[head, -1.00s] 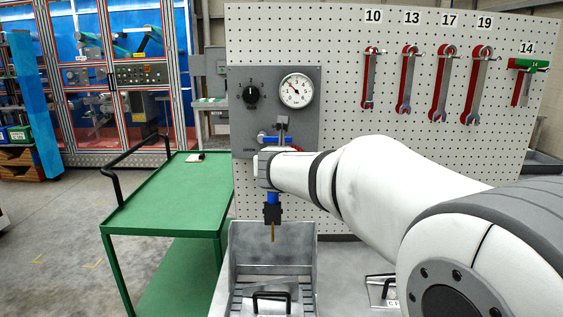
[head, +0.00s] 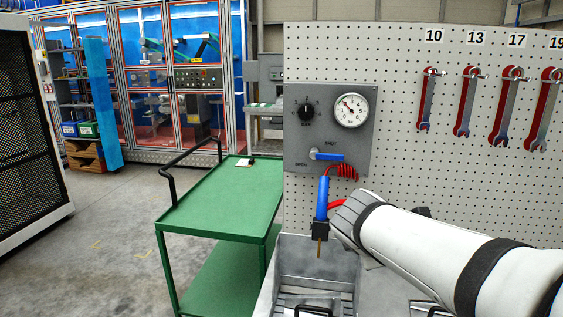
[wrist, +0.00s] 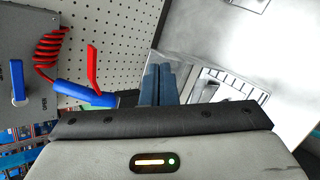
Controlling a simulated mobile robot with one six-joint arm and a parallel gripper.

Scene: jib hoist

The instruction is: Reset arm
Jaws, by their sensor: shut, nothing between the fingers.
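My gripper (wrist: 157,85) shows in the wrist view with its two blue-grey fingers together, shut and empty. In the head view my white arm reaches in from the lower right, and its end is just right of the blue air gun (head: 322,198); the fingers are not clearly visible there. The air gun hangs nozzle down below the grey panel (head: 298,88); it also shows in the wrist view (wrist: 85,97), left of the fingers and apart from them. The blue valve lever (head: 328,156) lies level below the SHUT label.
A metal bin (head: 295,262) stands below the air gun. A green cart (head: 222,196) is at its left. Wrenches (head: 465,102) hang on the pegboard (head: 400,165). A black mesh panel (head: 25,130) stands far left. Floor between it and the cart is clear.

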